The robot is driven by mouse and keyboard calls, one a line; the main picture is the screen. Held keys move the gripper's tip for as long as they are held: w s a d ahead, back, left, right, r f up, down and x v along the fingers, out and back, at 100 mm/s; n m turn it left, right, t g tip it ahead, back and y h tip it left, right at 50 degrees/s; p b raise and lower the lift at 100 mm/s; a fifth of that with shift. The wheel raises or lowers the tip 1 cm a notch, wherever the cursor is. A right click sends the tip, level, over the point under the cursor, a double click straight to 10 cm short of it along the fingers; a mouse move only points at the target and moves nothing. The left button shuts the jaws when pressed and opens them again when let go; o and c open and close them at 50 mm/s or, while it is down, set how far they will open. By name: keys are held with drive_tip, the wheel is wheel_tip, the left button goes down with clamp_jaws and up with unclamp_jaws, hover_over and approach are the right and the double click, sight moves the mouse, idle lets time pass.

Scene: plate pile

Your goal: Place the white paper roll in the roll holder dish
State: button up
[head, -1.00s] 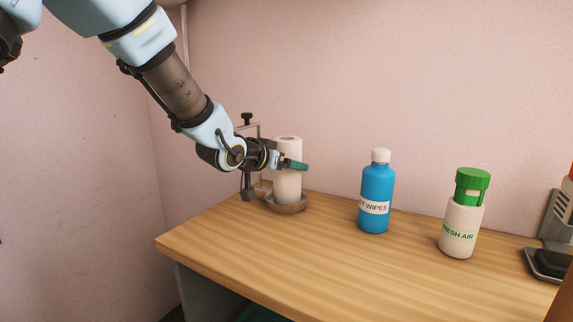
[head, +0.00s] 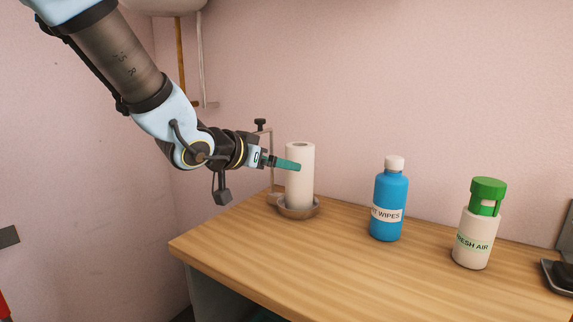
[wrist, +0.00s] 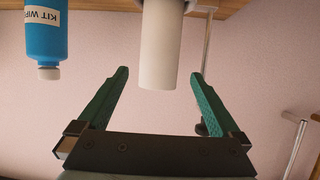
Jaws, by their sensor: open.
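The white paper roll (head: 300,178) stands upright in the round brownish roll holder dish (head: 297,213) at the back left of the wooden counter. My gripper (head: 292,165) is level with the upper part of the roll, on its left, and one teal finger overlaps the roll in the head view. In the wrist view, which is upside down, my gripper (wrist: 160,74) is open with a finger on each side of the white roll (wrist: 163,45). Gaps show between both fingers and the roll. Only a little of the dish shows there.
A blue wipes bottle (head: 390,205) and a white and green air freshener (head: 477,228) stand to the right on the counter (head: 330,265). A metal stand (head: 262,140) rises behind the dish. The counter's front is clear.

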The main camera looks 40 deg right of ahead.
drive_tip(key=shift+v, duration=0.75)
drive_tip(key=shift+a+f, duration=0.1)
drive_tip(key=w+a+f+n+t+y, duration=0.1)
drive_tip(key=w+a+f+n+y, duration=0.2)
drive_tip(key=a, duration=0.5)
drive_tip(key=w+a+f+n+t+y, duration=0.1)
drive_tip(key=w+a+f+n+y, duration=0.15)
drive_tip(key=w+a, duration=0.35)
drive_tip(key=w+a+f+n+t+y, duration=0.2)
drive_tip(key=w+a+f+y, duration=0.15)
drive_tip(key=a, duration=0.55)
drive_tip(key=s+a+f+n+g+y, duration=0.1)
drive_tip(key=s+a+f+n+g, duration=0.1)
drive_tip(key=a, duration=0.4)
drive_tip(key=s+a+f+n+g+y, duration=0.1)
drive_tip(key=s+a+f+n+g, duration=0.1)
drive_tip(key=a, duration=0.5)
drive_tip(key=s+a+f+n+g+y, duration=0.1)
drive_tip(key=s+a+f+n, duration=0.1)
drive_tip(key=s+a, duration=0.3)
drive_tip(key=shift+a+f+g+y, duration=0.4)
drive_tip(key=shift+a+f, duration=0.3)
drive_tip(key=shift+a, duration=0.3)
drive_tip(key=shift+r, duration=0.1)
